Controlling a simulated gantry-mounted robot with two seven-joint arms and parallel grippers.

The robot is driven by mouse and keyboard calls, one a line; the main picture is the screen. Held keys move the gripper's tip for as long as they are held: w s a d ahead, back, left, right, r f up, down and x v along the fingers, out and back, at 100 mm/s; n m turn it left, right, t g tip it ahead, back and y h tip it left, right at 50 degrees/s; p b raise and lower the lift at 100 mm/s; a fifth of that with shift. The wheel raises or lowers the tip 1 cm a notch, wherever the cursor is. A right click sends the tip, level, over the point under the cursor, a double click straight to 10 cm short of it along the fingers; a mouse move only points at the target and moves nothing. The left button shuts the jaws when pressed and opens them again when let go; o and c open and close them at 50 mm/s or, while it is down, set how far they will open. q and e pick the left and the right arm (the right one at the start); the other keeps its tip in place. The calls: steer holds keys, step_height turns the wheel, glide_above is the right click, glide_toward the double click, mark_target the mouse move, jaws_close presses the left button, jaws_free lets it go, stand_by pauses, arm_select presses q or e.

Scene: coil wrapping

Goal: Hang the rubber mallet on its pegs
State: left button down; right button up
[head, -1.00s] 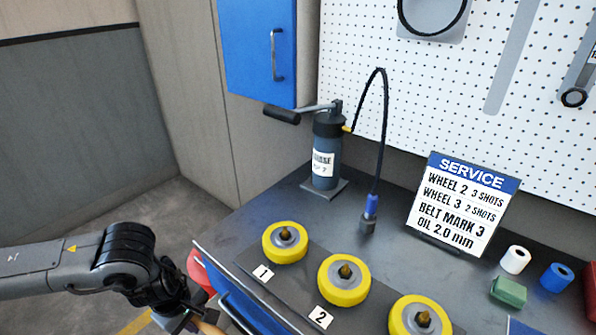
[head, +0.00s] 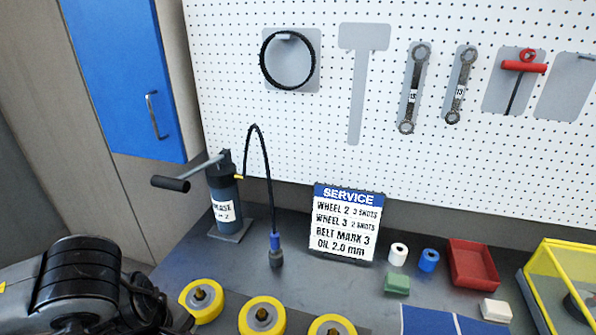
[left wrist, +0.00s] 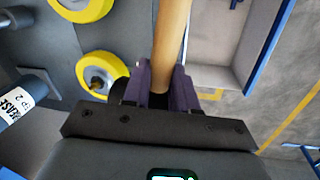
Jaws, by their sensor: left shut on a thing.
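My left gripper (left wrist: 163,82) is shut on a light wooden handle in the left wrist view, which I take to be the mallet (left wrist: 172,35). The handle runs up out of the top of that view, and the mallet's head cannot be made out. In the head view my left arm is at the lower left, and its gripper and the mallet are hidden or out of frame. A grey mallet-shaped silhouette (head: 357,90) is bare on the white pegboard (head: 300,160); no pegs can be made out on it. My right gripper is not in view.
On the board, a black belt (head: 268,72) hangs left of the silhouette, and two wrenches (head: 412,95) and a red-handled tool (head: 523,68) hang right. Below stand a grease pump (head: 222,195) with a hose, a service sign (head: 345,225) and yellow wheels (head: 262,315). An open drawer (left wrist: 225,50) shows.

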arm_select(q)
steer(key=w+r+m+g+p, duration=0.1)
steer(key=w+r+m+p, duration=0.1)
steer(key=r+m+p, duration=0.4)
steer(key=w+r+m+h+p, duration=0.1)
steer(key=w+r+m+p, duration=0.2)
steer(key=r+p, duration=1.4)
steer(key=m+p, duration=0.3)
steer(key=p, duration=1)
steer(key=shift+r+m+g, duration=0.15)
steer(key=shift+m+g, duration=0.15)
steer(key=shift+g, duration=0.1)
